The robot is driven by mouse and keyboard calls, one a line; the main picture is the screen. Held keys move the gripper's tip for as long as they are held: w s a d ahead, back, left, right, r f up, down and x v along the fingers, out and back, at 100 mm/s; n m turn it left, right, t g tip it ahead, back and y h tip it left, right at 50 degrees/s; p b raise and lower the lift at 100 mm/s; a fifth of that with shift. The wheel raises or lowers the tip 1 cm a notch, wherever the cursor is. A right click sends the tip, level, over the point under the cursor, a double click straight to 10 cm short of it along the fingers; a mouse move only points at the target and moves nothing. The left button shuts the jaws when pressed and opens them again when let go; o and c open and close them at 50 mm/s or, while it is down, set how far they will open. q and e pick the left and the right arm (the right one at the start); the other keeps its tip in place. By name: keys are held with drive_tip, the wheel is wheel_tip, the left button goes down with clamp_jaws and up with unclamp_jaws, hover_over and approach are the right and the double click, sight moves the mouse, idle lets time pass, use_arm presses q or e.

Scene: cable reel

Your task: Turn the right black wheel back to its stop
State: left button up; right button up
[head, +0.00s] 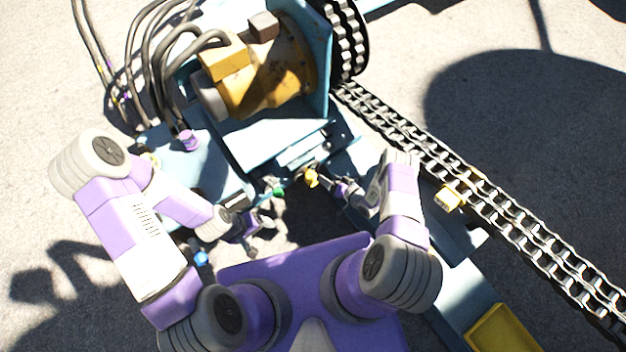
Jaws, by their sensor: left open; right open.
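I cannot make out the right black wheel for certain; it may be hidden by my arms or too small to tell. My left gripper (262,234) is open over the dark shadowed gap in front of the blue machine frame (205,165). My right gripper (334,185) is open, close to a small yellow knob (311,177) on the front of the frame. Whether it touches anything there I cannot tell. A small green knob (276,190) is left of the yellow one, above my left gripper in the picture.
A yellow motor (270,75) with thick hoses (150,60) stands at the back. A heavy double chain (470,185) runs from a dark sprocket (348,40) down to the right. A blue knob (201,258) is at lower left, a yellow tray (500,330) at lower right.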

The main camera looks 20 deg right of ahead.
sight(317, 182)
drive_tip(key=shift+s+a+f+n+t+y, duration=0.3)
drive_tip(key=shift+s+a+f+n+y, duration=0.2)
drive_tip(key=shift+s+a+f+y, duration=0.6)
drive_tip(key=b+x, duration=0.2)
drive_tip(key=x, duration=0.4)
drive_tip(key=shift+w+r, duration=0.1)
drive_tip(key=shift+w, duration=0.05)
drive_tip(key=shift+w+a, duration=0.3)
drive_tip(key=shift+w, duration=0.1)
drive_tip(key=c, duration=1.4)
drive_tip(key=shift+c, duration=0.3)
